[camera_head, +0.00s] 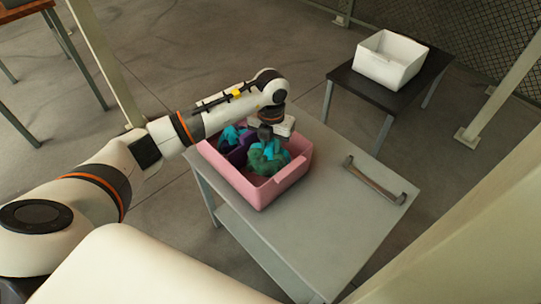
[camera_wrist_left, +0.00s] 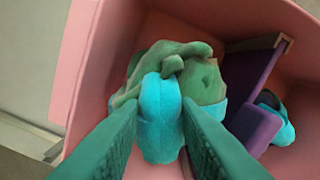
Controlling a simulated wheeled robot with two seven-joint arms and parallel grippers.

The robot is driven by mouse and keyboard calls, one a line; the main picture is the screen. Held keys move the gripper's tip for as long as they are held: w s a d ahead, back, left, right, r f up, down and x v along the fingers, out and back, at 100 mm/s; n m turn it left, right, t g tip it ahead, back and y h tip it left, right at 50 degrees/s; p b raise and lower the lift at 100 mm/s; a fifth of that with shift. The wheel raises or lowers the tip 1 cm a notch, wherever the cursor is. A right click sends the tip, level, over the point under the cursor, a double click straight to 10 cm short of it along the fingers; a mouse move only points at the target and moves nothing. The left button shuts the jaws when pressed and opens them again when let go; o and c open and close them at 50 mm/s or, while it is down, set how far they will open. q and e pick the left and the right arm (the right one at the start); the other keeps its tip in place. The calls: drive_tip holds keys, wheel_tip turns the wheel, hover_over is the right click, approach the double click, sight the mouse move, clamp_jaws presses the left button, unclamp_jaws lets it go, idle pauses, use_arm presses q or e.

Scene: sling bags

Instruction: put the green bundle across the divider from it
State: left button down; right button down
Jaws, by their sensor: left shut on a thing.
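The green bundle (camera_head: 264,163) is a lumpy green bag with a cyan part, inside the pink bin (camera_head: 262,194). In the wrist view the bundle (camera_wrist_left: 207,82) lies left of the purple divider (camera_wrist_left: 252,100), which also shows in the head view (camera_head: 240,153). My left gripper (camera_wrist_left: 160,104) reaches down into the bin from above and is shut on the bundle's cyan part. The fingers hide some of the bundle, and I cannot tell whether it is lifted off the bin floor. My right gripper is out of view.
A cyan item (camera_wrist_left: 283,125) lies across the divider, partly hidden. The bin stands on a grey table (camera_head: 320,205). A metal bar with raised ends (camera_head: 374,180) lies on its right side. A white bin (camera_head: 388,63) stands on a dark table behind. The table front is clear.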

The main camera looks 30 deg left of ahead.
sight(271, 158)
use_arm(q)
drive_tip(key=shift+f, duration=2.85)
drive_tip(key=shift+f, duration=0.1)
drive_tip(key=c, duration=1.1)
unclamp_jaws()
wheel_tip(271, 158, up, 12)
drive_tip(key=shift+r, duration=0.15)
